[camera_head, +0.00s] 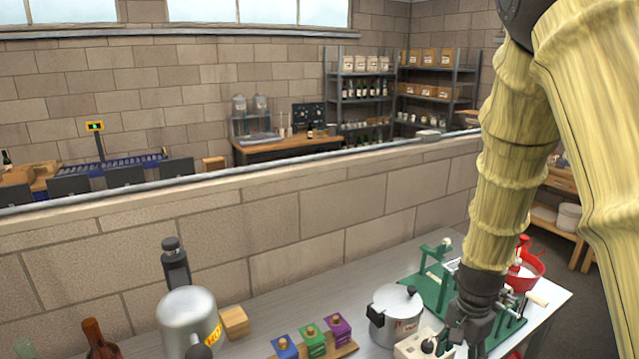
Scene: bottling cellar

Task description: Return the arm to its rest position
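My arm (515,165), yellowish and ribbed, hangs down along the right side of the view. My gripper (470,340), dark grey, points down over the right part of the grey table (270,308). It is in front of the green bench device and just right of the silver pot. Its fingertips are small and dark against the things behind them, so I cannot tell whether it is open or shut, or whether it holds anything. A whitish box (410,346) with a dark knob is close beside the fingertips; I cannot tell whether they touch.
A lidded silver pot (396,312), green device (428,290) and red bowl (530,272) crowd the gripper. Blue (285,347), green (312,340) and purple (337,327) blocks, a metal tank (187,317) and brown bottle (100,341) stand left. A block wall (250,235) runs behind.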

